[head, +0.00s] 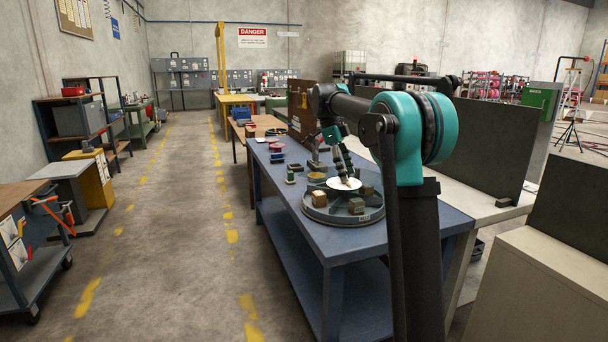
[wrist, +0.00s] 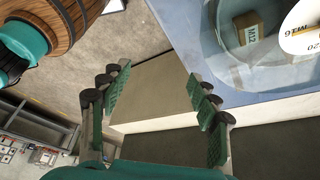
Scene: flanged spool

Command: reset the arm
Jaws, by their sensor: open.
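My gripper (head: 346,176) hangs from my bent arm above a round grey tray (head: 318,213) on the blue table (head: 288,197) in the head view. A white disc (head: 343,184) sits in the tray under it. In the wrist view my gripper (wrist: 158,76) is open, with green-padded fingers apart and nothing between them. Past the fingers I see floor and a beige surface (wrist: 152,100). The tray's interior shows at upper right, with a wooden block (wrist: 246,29) marked M12 and part of the white disc (wrist: 296,42). My forearm hides the table's right part.
A small green spool (head: 290,176) and red and blue items (head: 276,150) stand farther back. A grey panel (head: 462,150) stands right of the table. A rounded wooden thing (wrist: 62,22) is at the wrist view's upper left. The left aisle is clear.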

